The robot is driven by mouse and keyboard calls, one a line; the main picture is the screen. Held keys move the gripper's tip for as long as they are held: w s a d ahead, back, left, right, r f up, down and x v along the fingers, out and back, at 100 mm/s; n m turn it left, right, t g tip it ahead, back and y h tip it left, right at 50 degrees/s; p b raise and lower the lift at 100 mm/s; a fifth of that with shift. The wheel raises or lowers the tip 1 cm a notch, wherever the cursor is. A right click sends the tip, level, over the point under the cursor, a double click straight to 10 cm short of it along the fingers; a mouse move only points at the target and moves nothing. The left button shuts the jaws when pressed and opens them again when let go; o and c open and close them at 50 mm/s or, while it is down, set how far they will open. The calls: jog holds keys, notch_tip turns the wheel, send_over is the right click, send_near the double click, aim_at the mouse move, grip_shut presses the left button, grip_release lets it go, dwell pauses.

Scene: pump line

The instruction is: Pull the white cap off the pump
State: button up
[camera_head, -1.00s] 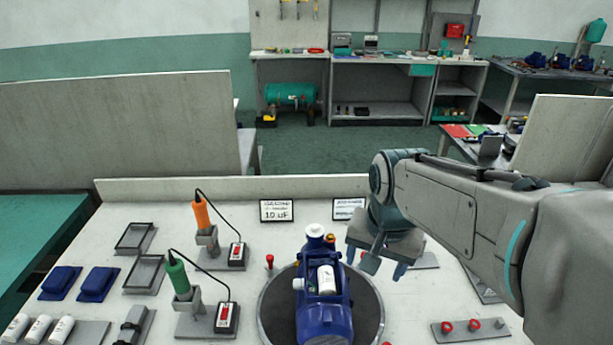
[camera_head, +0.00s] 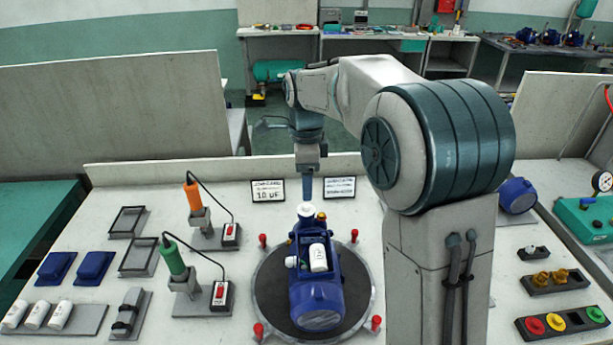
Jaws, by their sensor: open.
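The blue pump (camera_head: 316,294) lies on a dark round plate (camera_head: 267,309) in the middle of the bench. A white cap (camera_head: 306,210) sits on top of its far end. A smaller white piece (camera_head: 291,261) sticks out of its left side. A white cylinder (camera_head: 318,257) rests in the open box on its top. My gripper (camera_head: 307,194) points down, just above or behind the top white cap, with its jaws open and empty. The fingers line up in this view, so I cannot tell the exact gap to the cap.
Red-topped pegs (camera_head: 263,240) stand around the plate. An orange-handled tool (camera_head: 194,196) and a green-handled tool (camera_head: 174,257) stand in holders at left. Blue covers (camera_head: 95,267), empty trays (camera_head: 127,221) and white cylinders (camera_head: 36,314) lie farther left. Small label signs (camera_head: 268,191) stand behind the pump.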

aim_at(306, 205)
jog(key=shift+f+b, duration=1.65)
jog(key=shift+f, duration=0.65)
jog(key=shift+f, duration=0.2)
jog(key=shift+f+b, duration=0.35)
jog(key=shift+f, duration=0.4)
grip_shut()
